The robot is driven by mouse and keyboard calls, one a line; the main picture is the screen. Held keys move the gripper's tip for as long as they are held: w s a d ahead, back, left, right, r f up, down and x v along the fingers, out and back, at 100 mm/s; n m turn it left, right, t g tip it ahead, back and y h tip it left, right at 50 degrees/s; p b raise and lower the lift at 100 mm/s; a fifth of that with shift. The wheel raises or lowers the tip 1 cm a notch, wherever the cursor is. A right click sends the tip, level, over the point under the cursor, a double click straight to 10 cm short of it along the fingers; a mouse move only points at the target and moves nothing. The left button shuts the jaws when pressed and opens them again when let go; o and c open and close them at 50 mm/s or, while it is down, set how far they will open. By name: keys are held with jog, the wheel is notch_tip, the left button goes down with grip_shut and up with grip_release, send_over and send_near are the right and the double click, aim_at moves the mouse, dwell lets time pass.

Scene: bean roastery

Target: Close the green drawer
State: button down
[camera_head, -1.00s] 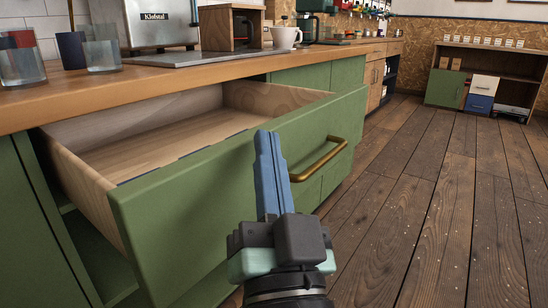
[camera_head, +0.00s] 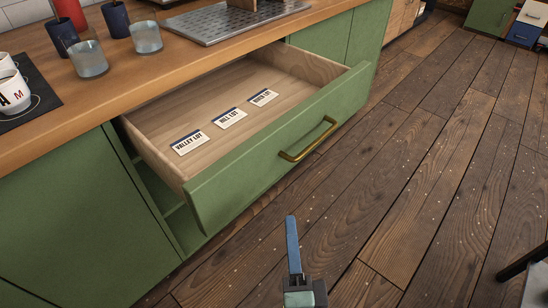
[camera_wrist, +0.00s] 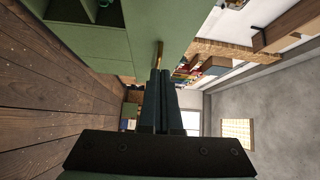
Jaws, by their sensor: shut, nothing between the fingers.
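The green drawer (camera_head: 285,150) under the wooden counter is pulled well out. Its brass bar handle (camera_head: 308,139) is on the front face. Inside lie three labelled cards, reading Valley Lot (camera_head: 190,143), Hill Lot (camera_head: 230,118) and a third (camera_head: 263,97) that is hard to read. My gripper (camera_head: 291,218) is shut and empty, over the floor in front of the drawer and apart from it in the head view. In the wrist view, my gripper's fingers (camera_wrist: 161,75) point towards the brass handle (camera_wrist: 158,52) on the green front; the gap is hard to judge.
On the counter (camera_head: 130,85) stand dark and glass cups (camera_head: 88,60), a white mug (camera_head: 12,92) on a dark mat and a metal drip tray (camera_head: 220,20). The wooden floor (camera_head: 420,170) to the right is mostly clear. A dark-legged piece (camera_head: 525,262) stands at lower right.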

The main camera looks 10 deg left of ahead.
jog(key=p, duration=0.3)
send_near(271, 164)
jog(key=w+d, duration=0.2)
jog(key=w, duration=0.1)
jog(key=shift+m, duration=0.4)
jog(key=shift+w+a+r+p, duration=0.15)
jog(key=shift+w+a+p, duration=0.2)
jog(key=shift+w+a, duration=0.4)
jog(key=shift+w+a+r+p, duration=0.1)
jog(key=shift+w+a+p, duration=0.2)
jog(key=shift+w+a, duration=0.4)
